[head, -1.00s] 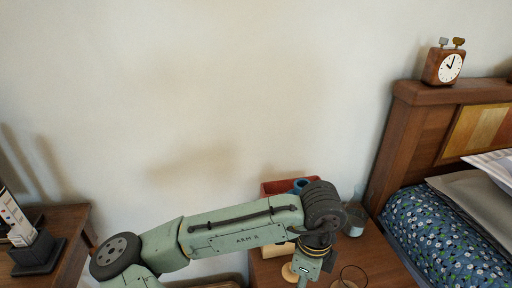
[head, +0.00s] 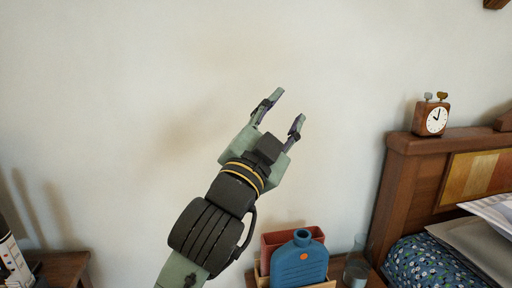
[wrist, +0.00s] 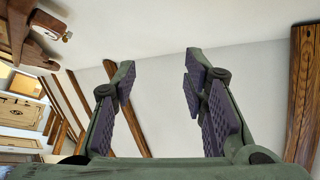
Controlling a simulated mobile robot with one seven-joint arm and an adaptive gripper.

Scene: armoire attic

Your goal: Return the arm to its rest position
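My gripper (head: 283,112) is raised in front of the bare wall in the head view, pointing up and to the right. Its two fingers are apart with nothing between them. My forearm comes up from the bottom of the head view. No object touches the gripper.
Below right, a blue bottle (head: 300,262) stands by a red box (head: 279,245) and a glass (head: 356,268) on a nightstand. A wooden headboard (head: 398,185) carries a clock (head: 431,118). Wooden beams (wrist: 303,90) cross the wrist view. The wall area around the gripper is clear.

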